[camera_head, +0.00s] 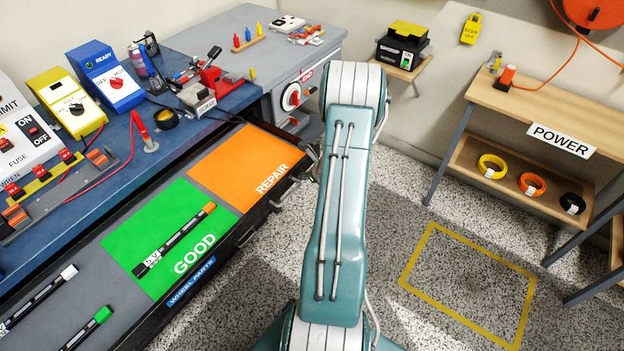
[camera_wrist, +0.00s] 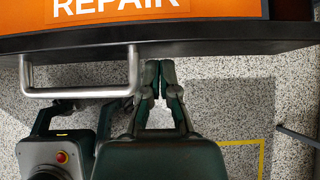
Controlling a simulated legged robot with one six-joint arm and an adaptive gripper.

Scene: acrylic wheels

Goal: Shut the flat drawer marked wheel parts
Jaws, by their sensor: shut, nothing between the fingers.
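The flat drawer (camera_head: 126,303) marked WHEEL PARTS stands pulled out from under the blue bench at the left of the head view. Its label (camera_head: 191,282) is on the front edge. Inside are a green GOOD area (camera_head: 135,235) and an orange REPAIR area (camera_head: 235,165). In the wrist view the black drawer front (camera_wrist: 225,38) crosses the top, with a silver bar handle (camera_wrist: 75,92) below it. My gripper (camera_wrist: 160,68) is shut and empty, just right of the handle's right post, tips at the drawer front. I cannot tell whether they touch. In the head view my arm hides most of the gripper.
An orange-capped rod (camera_head: 175,240) lies on the green area; a white-tipped rod (camera_head: 40,300) and a green-tipped rod (camera_head: 88,328) lie farther left. The blue bench (camera_head: 50,215) carries instruments and a vise. A wooden table (camera_head: 545,100) stands right. Speckled floor between is clear.

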